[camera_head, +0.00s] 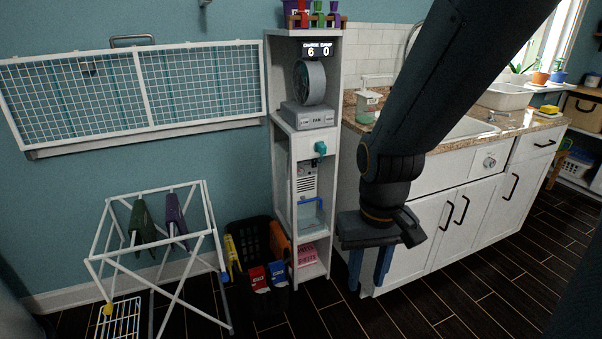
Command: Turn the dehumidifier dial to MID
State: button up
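A white unit with a vent grille (307,186), which looks like the dehumidifier, stands in the narrow white shelf tower. A teal knob (320,148) sticks out of the white panel above the grille. I cannot tell for sure that it is the dehumidifier's dial. Its markings and setting are too small to read. A blue-rimmed container (311,213) sits below the grille. My gripper (369,268) points down to the right of the tower, lower than the knob and apart from it.
A grey fan (309,84) and a digital display (318,50) are higher in the tower. Another round knob (489,162) is on the sink cabinet (455,205). A black basket (258,240) and a drying rack (150,235) stand left. Dark floor in front is clear.

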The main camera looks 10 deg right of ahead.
aim_at(300, 171)
jog(key=u, duration=0.4)
jog(key=i, duration=1.05)
jog(key=z, duration=0.55)
